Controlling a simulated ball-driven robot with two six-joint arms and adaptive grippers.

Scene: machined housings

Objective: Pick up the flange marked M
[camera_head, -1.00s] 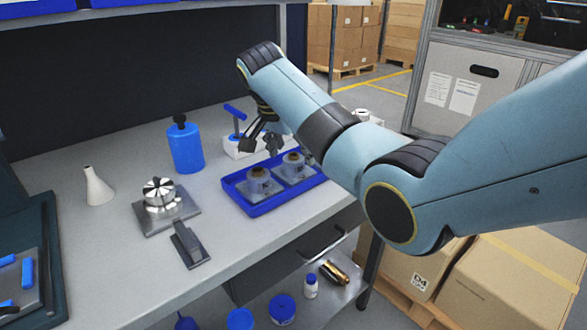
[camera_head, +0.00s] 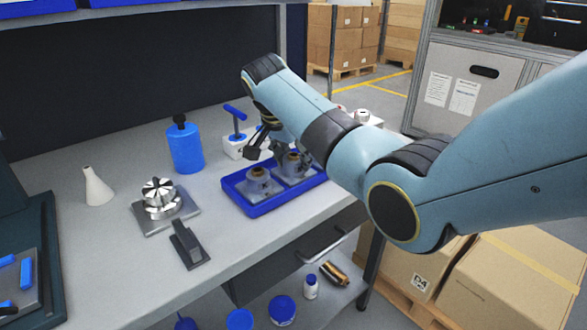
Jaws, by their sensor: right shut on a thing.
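Two grey metal flanges with brownish centres sit in a blue tray (camera_head: 240,198) on the bench. One is the front-left flange (camera_head: 259,183), clear of the gripper. The other is the back-right flange (camera_head: 293,167), partly hidden by my right gripper and arm. My right gripper (camera_head: 278,156) reaches down at the back of the tray and is shut on the back-right flange, which still appears to be in the tray. The letter M cannot be read on either flange. My left gripper is not in view.
A blue bottle (camera_head: 186,147), a white funnel-like cone (camera_head: 97,187) and a chuck on a plate (camera_head: 161,199) stand left of the tray. A blue-handled fixture (camera_head: 235,125) is behind it. The bench front between tray and edge is clear.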

